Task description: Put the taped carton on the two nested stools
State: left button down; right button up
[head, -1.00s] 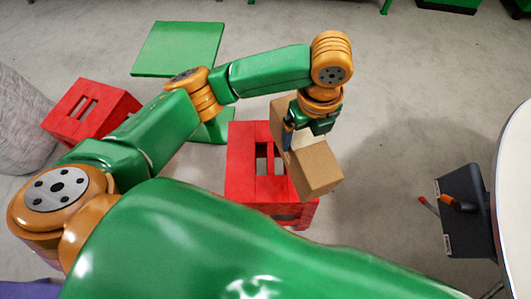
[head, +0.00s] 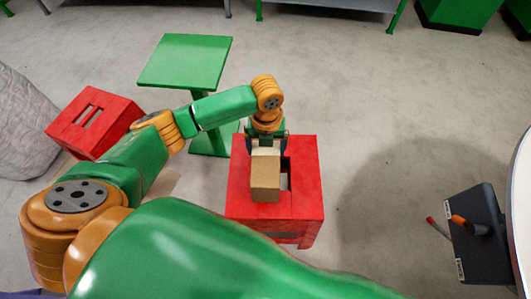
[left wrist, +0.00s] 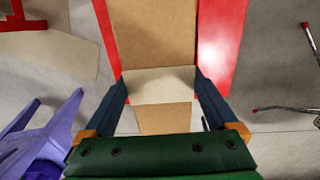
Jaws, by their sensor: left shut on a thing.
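The taped carton (head: 265,180) is a brown box with a pale tape band; it also shows in the left wrist view (left wrist: 153,35). My left gripper (head: 267,147) is shut on it, with dark fingers either side of the taped part in the left wrist view (left wrist: 160,86). The carton is over the red nested stools (head: 305,205), left of the middle of their top and partly covering its slot. I cannot tell whether it touches the top. The red stool also shows on both sides of the carton in the left wrist view (left wrist: 222,45). My right gripper is not in view.
Another red stool (head: 82,117) stands at the left beside a grey rounded thing (head: 30,125). A green table (head: 186,60) stands behind. A dark box (head: 480,245) with orange-handled tools and a white round edge (head: 522,200) are at the right. Floor right of the stools is clear.

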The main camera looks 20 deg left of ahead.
pick_arm(q)
notch_tip(320, 180, down, 3)
jog(key=shift+a+f, duration=0.1)
jog(key=shift+f+b, duration=0.1)
jog(key=shift+b, duration=0.2)
grip_release()
notch_tip(320, 180, up, 12)
jog(key=shift+r+p, duration=0.15)
jog(key=shift+p, duration=0.95)
